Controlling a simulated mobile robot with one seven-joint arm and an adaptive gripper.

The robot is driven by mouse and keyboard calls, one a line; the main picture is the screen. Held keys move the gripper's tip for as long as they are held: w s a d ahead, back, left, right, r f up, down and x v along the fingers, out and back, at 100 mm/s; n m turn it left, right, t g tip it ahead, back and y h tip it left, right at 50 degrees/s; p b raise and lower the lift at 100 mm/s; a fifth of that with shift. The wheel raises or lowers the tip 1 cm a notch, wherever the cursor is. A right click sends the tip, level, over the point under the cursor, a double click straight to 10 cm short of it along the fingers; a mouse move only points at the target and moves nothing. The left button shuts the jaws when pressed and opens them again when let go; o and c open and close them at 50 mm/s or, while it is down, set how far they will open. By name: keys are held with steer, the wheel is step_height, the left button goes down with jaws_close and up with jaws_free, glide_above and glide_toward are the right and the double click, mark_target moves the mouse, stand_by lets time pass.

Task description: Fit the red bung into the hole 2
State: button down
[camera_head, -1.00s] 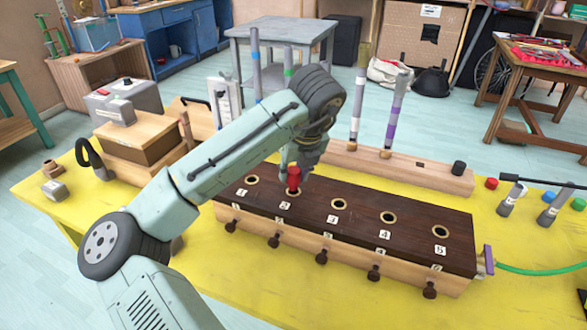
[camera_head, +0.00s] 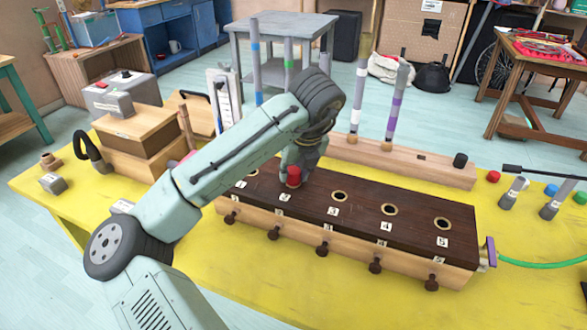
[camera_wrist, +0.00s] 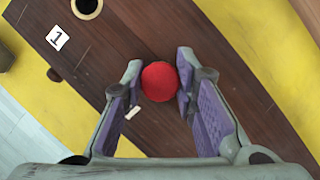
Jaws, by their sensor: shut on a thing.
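The red bung (camera_head: 293,177) is between the fingers of my gripper (camera_head: 295,168), which is shut on it. In the wrist view the red bung (camera_wrist: 160,82) shows as a round top between the two finger pads. It is at hole 2 of the dark board (camera_head: 355,222), by the label 2 (camera_head: 284,197). The bung and my gripper hide hole 2, so I cannot tell whether the bung is in it or just above it.
Hole 1 (camera_wrist: 88,8) is open, as are hole 3 (camera_head: 339,197), hole 4 (camera_head: 389,209) and hole 5 (camera_head: 441,223). Dark knobs line the box front. Behind stands a wooden rack (camera_head: 425,168) with upright tubes.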

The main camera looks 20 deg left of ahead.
steer(key=shift+f, duration=0.15)
steer(key=c, duration=1.2)
jaws_free()
steer(key=v, duration=1.2)
